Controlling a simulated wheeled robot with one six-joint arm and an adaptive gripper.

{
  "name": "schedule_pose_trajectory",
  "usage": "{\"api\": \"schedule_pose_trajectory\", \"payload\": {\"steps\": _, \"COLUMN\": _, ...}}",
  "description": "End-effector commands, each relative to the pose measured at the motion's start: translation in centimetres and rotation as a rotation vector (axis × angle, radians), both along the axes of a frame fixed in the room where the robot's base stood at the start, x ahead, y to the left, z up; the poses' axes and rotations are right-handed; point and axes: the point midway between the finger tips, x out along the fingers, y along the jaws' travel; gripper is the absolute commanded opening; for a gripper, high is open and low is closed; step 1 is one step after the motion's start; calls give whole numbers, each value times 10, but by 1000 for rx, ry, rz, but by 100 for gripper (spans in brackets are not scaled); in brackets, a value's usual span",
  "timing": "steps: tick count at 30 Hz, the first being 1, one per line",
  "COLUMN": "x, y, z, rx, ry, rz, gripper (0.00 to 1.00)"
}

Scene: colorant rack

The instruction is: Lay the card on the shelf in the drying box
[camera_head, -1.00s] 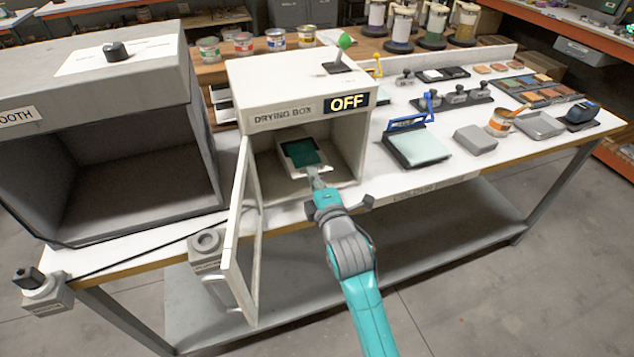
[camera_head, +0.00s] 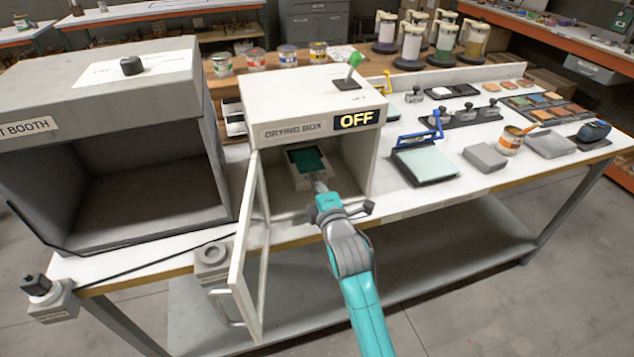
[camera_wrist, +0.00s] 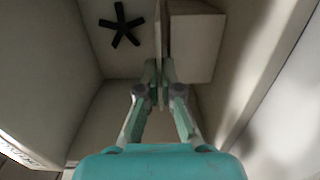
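The card (camera_head: 307,160), dark green with a pale border, is inside the open drying box (camera_head: 268,131), over the pale shelf (camera_head: 303,184). My gripper (camera_head: 319,183) reaches in through the front opening and is shut on the card's near edge. In the wrist view the card (camera_wrist: 158,38) shows edge-on as a thin strip between the fingertips of my gripper (camera_wrist: 160,80). The block-like shelf (camera_wrist: 197,45) lies close along one side of it. I cannot tell whether card and shelf touch.
The box door (camera_head: 249,255) stands open to the left of my arm. A black fan-shaped vent (camera_wrist: 121,24) is on the box's inner wall. The grey booth (camera_head: 110,160) stands left; a screen frame (camera_head: 425,163) lies right. The box sign reads OFF.

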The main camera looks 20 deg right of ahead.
Motion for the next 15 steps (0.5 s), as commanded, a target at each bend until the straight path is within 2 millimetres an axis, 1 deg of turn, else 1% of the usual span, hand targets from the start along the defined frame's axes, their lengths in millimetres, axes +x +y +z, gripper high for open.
{"api": "schedule_pose_trajectory", "payload": {"steps": 15, "x": 0, "y": 0, "z": -5, "rx": 0, "ry": 0, "rz": 0, "gripper": 0}}
